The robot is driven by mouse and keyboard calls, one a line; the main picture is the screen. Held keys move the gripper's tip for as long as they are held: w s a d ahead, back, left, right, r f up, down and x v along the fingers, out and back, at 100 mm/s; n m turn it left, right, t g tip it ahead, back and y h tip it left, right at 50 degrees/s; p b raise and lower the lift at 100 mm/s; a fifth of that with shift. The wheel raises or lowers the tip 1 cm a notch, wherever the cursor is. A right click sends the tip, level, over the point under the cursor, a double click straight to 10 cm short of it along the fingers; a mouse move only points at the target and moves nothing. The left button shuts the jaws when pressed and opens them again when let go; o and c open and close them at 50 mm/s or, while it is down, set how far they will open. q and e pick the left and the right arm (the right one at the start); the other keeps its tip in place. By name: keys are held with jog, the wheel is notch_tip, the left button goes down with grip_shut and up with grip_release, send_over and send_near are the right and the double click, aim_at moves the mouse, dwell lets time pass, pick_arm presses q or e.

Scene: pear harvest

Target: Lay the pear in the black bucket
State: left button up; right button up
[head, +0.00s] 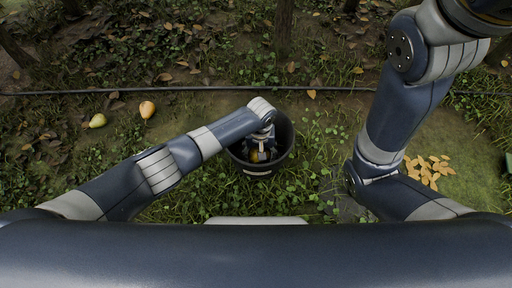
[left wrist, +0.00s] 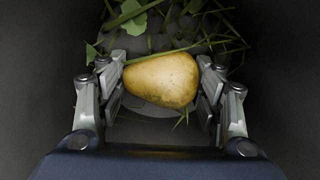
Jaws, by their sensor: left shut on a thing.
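The black bucket (head: 284,164) stands on the grass just in front of my base in the head view. My left arm reaches in from the left, and my left gripper (head: 262,156) is down inside the bucket. In the left wrist view my left gripper (left wrist: 161,84) is shut on a yellow-brown pear (left wrist: 162,80), with one finger pad on each side. The pear lies crosswise between the fingers, above the bucket's grey floor (left wrist: 150,130). I cannot tell whether it touches the floor. In the head view only a bit of the pear shows. My right gripper is out of view.
Green stems and leaves (left wrist: 135,20) lie in the bucket beside the pear. Two more pears, one greenish (head: 97,121) and one orange-yellow (head: 147,109), lie on the ground at left. A dark hose (head: 330,88) runs across behind the bucket. Yellow leaves (head: 428,172) lie at right.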

pick_arm(q)
jog(key=shift+f, duration=0.15)
jog(key=o, duration=1.2)
